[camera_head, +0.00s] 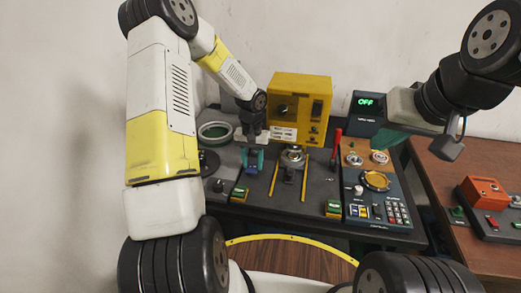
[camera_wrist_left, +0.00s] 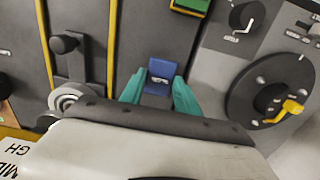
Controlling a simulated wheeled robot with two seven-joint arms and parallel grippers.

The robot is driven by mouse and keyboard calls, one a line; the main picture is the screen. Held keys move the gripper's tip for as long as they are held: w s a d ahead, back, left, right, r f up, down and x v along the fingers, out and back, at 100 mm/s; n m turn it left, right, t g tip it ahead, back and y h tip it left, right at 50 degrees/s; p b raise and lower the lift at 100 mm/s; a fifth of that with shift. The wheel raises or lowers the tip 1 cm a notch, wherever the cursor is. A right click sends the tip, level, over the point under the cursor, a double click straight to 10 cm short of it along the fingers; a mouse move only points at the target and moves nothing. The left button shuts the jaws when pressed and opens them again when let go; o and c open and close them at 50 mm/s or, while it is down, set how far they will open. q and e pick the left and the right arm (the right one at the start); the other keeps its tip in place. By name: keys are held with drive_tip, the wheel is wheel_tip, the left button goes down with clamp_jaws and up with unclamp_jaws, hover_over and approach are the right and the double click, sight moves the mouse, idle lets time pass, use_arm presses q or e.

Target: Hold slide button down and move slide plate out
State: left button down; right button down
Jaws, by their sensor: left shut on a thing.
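My left gripper (camera_head: 253,160) has teal fingers and is over the dark workbench, left of the two yellow rails (camera_head: 304,185). In the left wrist view its fingers (camera_wrist_left: 158,90) close on the sides of a small blue block (camera_wrist_left: 163,68). A round silver piece (camera_head: 291,157) sits at the far end of the rails; it also shows in the left wrist view (camera_wrist_left: 75,98), near a black-knobbed handle. Green buttons in yellow frames lie left (camera_head: 239,193) and right (camera_head: 333,208) of the rails. I cannot tell which part is the slide plate. My right gripper (camera_head: 393,142) is at the right, its fingers unclear.
A yellow machine box (camera_head: 300,104) stands behind the rails. A display (camera_head: 366,104) reads OFF. A control panel (camera_head: 377,212) with keys and rings is at the right. A green-rimmed round tray (camera_head: 215,132) is at the left. A red handle (camera_head: 336,142) stands upright.

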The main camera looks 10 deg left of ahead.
use_arm(q)
drive_tip(key=shift+s+f, duration=0.15)
drive_tip(key=shift+f, duration=0.85)
idle(0.4)
use_arm(e)
drive_tip(key=m+g+h, duration=0.2)
drive_tip(key=m+h, duration=0.1)
hover_over(291, 165)
drive_tip(key=s, duration=0.8)
wheel_tip(291, 165, down, 20)
drive_tip(key=x, duration=0.9)
drive_tip(key=shift+s+a+f, duration=0.1)
drive_tip(key=shift+a+f, duration=0.1)
